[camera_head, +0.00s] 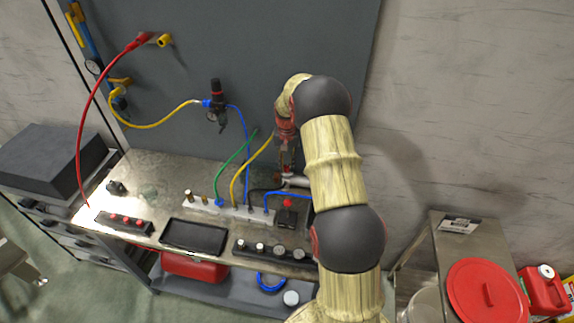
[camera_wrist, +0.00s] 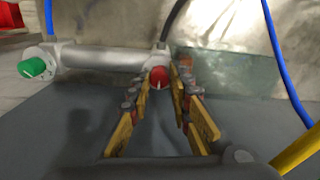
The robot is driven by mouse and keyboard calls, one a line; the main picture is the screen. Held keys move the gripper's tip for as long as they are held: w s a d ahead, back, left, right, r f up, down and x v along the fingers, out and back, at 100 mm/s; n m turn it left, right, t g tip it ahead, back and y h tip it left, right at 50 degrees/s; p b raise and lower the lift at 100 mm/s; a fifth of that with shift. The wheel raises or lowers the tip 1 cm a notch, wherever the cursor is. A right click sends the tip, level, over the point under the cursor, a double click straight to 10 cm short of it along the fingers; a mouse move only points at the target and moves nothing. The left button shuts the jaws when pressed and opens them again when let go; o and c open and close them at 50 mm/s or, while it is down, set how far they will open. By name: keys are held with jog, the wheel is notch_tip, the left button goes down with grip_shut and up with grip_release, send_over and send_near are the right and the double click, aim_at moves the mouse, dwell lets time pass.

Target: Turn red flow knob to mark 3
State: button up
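The red flow knob (camera_wrist: 158,78) shows in the wrist view at the right end of a horizontal silver cylinder (camera_wrist: 103,58). A pale pointer line is on its face, but I cannot read any marks around it. My gripper (camera_wrist: 164,82) is open, its yellow and grey fingers either side of the knob in the picture. The left fingertip looks close to the knob and a gap shows at the right; I cannot tell whether either touches. In the head view my gripper (camera_head: 288,165) points down over the back of the bench, and the knob cannot be made out there.
A green knob (camera_wrist: 34,67) sits at the cylinder's left end. Blue (camera_wrist: 285,65) and yellow (camera_wrist: 300,150) hoses run close at the right. On the bench (camera_head: 150,175) are a manifold (camera_head: 225,208), a black tray (camera_head: 193,236) and a black box with a red button (camera_head: 287,203).

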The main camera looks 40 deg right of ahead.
aim_at(287, 166)
jog(key=o, duration=0.4)
jog(key=shift+r, duration=0.1)
notch_tip(287, 166, up, 12)
jog(key=shift+f, duration=0.15)
dwell(0.4)
dwell(0.4)
